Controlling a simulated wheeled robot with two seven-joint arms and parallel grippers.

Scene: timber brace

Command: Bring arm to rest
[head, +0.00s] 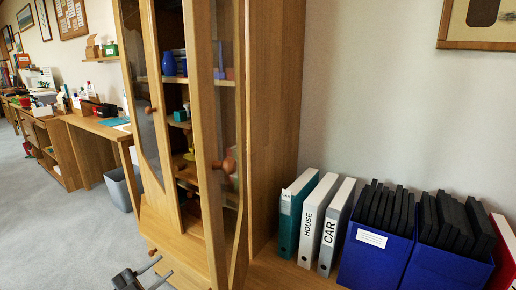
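My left gripper (163,266) shows at the bottom edge of the head view, left of centre. Its two dark fingers are spread apart with nothing visible between them. It is in front of the lower part of a wooden cabinet (275,110). The cabinet's glazed door (228,190) with a round wooden knob stands open toward me. Most of my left arm is below the frame. My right gripper is not in view.
Ring binders (316,222) and blue boxes (376,255) of black folders stand on a wooden surface at the right. A grey bin (120,190) stands beside a desk (100,127) at the left. Grey floor (45,235) is clear at the lower left.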

